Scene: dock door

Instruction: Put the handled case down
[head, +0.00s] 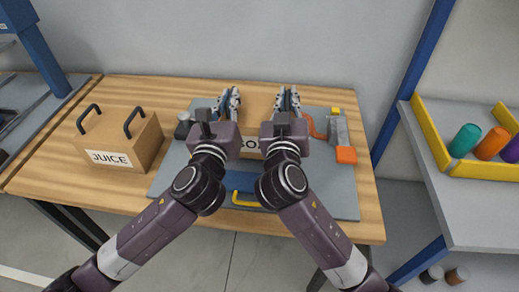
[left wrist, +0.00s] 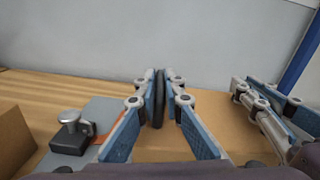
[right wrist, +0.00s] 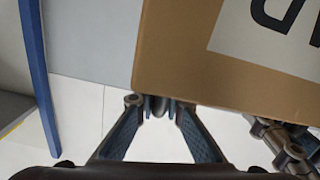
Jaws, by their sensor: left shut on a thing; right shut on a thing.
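The handled case (head: 257,103) is a brown box between my two grippers over the workbench. Part of its white label (head: 250,144) shows, and my arms hide much of the rest. My left gripper (head: 232,98) is shut on a dark handle (left wrist: 159,98) of the case. My right gripper (head: 287,98) is shut at the other side, on what looks like the other handle. In the right wrist view the case's brown face (right wrist: 180,50) and part of its label fill the upper right. I cannot tell whether its bottom touches the surface below.
A brown JUICE case (head: 118,145) with two dark handles stands to the left on the wooden bench (head: 215,225). A grey mat (head: 335,200) lies under my arms. An orange block (head: 346,155) sits at right. A yellow-edged shelf (head: 470,205) stands further right.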

